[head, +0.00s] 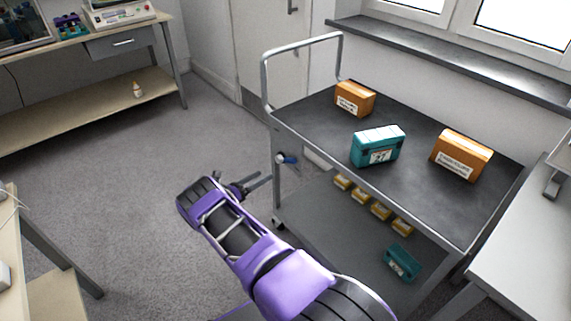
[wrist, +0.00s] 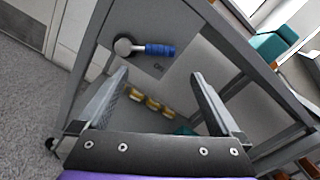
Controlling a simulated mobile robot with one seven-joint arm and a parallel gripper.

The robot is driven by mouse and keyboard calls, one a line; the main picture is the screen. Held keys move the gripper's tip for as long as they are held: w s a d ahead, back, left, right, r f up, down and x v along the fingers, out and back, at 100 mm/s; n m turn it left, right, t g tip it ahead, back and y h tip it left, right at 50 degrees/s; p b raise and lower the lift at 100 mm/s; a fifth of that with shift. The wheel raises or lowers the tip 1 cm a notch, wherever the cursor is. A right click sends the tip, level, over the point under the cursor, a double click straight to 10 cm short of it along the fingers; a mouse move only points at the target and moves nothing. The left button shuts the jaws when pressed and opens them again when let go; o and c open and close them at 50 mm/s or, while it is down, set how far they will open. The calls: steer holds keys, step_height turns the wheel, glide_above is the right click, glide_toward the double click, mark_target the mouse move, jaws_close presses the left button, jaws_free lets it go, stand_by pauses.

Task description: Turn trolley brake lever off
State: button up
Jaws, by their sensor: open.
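The trolley (head: 310,106) stands at the right in the head view, with a dark top and a tubular push handle. Its brake lever (head: 287,159) has a blue grip and sits on the near left end of the frame, below the top. In the wrist view the lever (wrist: 150,49) shows a round grey hub at left and the blue grip pointing right. My gripper (head: 259,182) is open and empty, to the left of and a little below the lever in the head view. In the wrist view its fingers (wrist: 158,80) are apart, with the lever beyond them and not touched.
Two orange boxes (head: 355,98) (head: 462,155) and a teal case (head: 377,146) stand on the trolley top. Several small yellow boxes (head: 361,197) and another teal case (head: 402,262) are on the lower shelf. A white table (head: 530,235) is at right. Grey floor (head: 130,190) is clear at left.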

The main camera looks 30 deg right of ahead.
mark_target(288, 162)
steer(key=d, duration=0.4)
steer(key=w+d, duration=0.1)
steer(key=d, duration=0.6)
steer(key=shift+w+d, duration=0.3)
steer(key=shift+c, duration=0.3)
jaws_close()
